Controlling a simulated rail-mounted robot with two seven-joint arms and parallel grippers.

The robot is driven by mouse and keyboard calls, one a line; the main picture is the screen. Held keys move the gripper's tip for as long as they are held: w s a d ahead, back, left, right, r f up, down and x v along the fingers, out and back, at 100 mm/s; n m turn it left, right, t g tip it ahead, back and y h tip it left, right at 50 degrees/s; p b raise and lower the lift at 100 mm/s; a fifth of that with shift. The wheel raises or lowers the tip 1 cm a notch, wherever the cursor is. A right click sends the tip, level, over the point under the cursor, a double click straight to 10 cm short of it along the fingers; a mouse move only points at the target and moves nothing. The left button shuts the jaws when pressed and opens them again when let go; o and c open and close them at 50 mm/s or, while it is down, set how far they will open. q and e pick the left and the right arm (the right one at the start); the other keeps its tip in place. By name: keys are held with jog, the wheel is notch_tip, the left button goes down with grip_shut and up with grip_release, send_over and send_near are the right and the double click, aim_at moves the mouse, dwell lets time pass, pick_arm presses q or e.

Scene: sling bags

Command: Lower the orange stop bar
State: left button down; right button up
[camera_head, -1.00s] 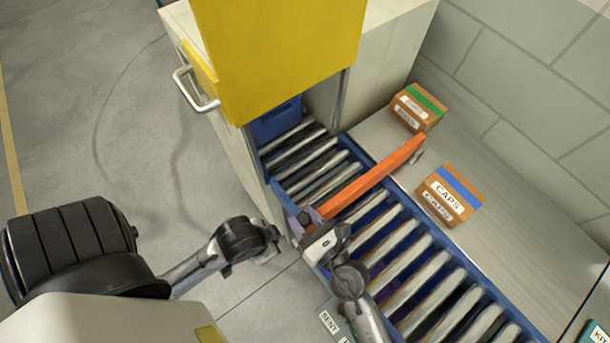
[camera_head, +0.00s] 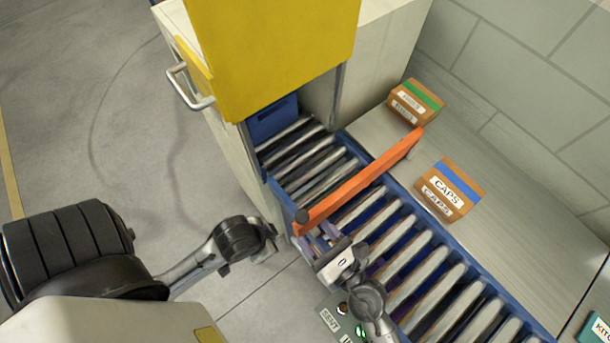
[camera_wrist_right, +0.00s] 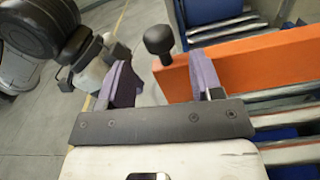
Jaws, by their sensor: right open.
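The orange stop bar (camera_head: 358,183) lies across the roller conveyor, standing on edge. A dark round knob (camera_head: 302,215) is at its near left end. In the right wrist view, the bar (camera_wrist_right: 255,62) fills the right side beyond the fingers, and the knob (camera_wrist_right: 158,40) stands ahead between them. My right gripper (camera_head: 318,243) is open and empty, just below the bar's knob end in the head view. Its purple-grey fingers (camera_wrist_right: 163,80) are apart. My left gripper (camera_head: 268,243) hangs left of the conveyor; its jaws are too unclear to read.
The blue-railed conveyor (camera_head: 440,240) runs under a yellow panel (camera_head: 270,60) into a pale cabinet (camera_head: 390,50), where a blue bin (camera_head: 272,117) sits. A CAPS box (camera_head: 450,190) and a green-banded box (camera_head: 414,102) stand on the side table (camera_head: 500,220).

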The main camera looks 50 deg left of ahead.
jog(key=d+b, duration=0.1)
jog(key=d, duration=0.7)
jog(key=shift+s+d+b, duration=0.2)
jog(key=shift+b, duration=0.2)
